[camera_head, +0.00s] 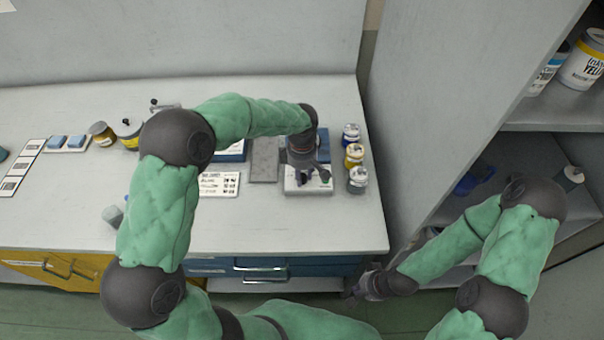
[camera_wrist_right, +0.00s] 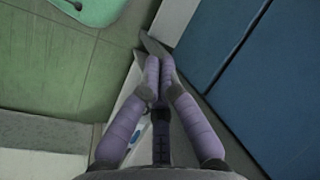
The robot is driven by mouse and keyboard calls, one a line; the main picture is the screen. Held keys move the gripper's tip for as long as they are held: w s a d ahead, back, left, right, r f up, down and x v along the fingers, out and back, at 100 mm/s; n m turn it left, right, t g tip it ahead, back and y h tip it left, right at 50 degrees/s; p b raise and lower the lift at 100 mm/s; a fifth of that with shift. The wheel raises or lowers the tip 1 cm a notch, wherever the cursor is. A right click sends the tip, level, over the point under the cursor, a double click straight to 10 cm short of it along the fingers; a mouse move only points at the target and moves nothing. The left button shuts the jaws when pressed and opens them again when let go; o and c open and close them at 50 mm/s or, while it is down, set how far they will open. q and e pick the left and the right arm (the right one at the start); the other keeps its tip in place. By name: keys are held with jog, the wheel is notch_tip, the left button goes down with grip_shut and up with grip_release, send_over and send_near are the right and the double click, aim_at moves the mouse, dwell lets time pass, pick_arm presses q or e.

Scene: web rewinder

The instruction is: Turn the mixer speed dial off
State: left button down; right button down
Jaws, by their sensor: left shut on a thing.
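The mixer (camera_head: 296,187) looks like a small white unit on the right part of the worktop. My left gripper (camera_head: 312,178) is over it, pointing down, with its fingers at the unit's top. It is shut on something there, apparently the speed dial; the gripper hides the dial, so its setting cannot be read. My right gripper (camera_head: 360,286) is low in front of the drawers, well away from the mixer. In the right wrist view its two fingers (camera_wrist_right: 158,62) come together at the tips, with nothing visible between them.
Several small ink jars (camera_head: 354,155) stand just right of the mixer. A grey plate (camera_head: 264,160) and a white printed card (camera_head: 218,184) lie left of it. Blue drawers (camera_head: 262,272) are below the worktop. A shelf unit (camera_head: 545,115) with cans stands at the right.

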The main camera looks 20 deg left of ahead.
pick_arm(q)
jog(key=c, duration=0.9)
grip_release()
notch_tip(320, 180, up, 12)
jog(key=shift+f, duration=0.1)
dwell(0.3)
